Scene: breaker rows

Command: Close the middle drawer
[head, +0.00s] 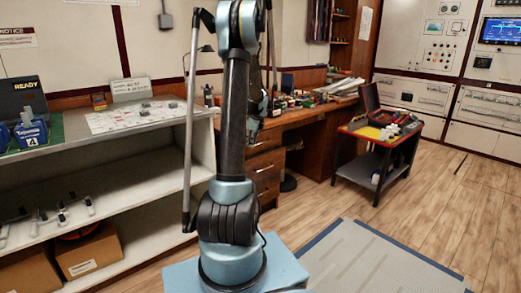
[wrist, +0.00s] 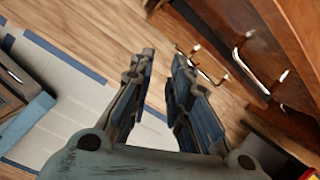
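The wooden desk's drawer stack (head: 265,164) stands just right of my arm in the head view, partly hidden by it. The middle drawer (head: 264,166) is in this stack; how far it is pulled out cannot be told. In the wrist view, brown drawer fronts with pale metal bar handles (wrist: 240,50) lie at the upper right, seen at a slant. My gripper (wrist: 163,72) is open, with floor visible between its two dark fingers. It is empty, left of the handles and apart from them.
A shelf unit (head: 150,125) with boxes stands at left. The desk top (head: 290,117) is cluttered. A tool cart (head: 378,140) stands further right. A grey mat with blue edging (head: 375,265) lies on the wood floor, which is clear at right.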

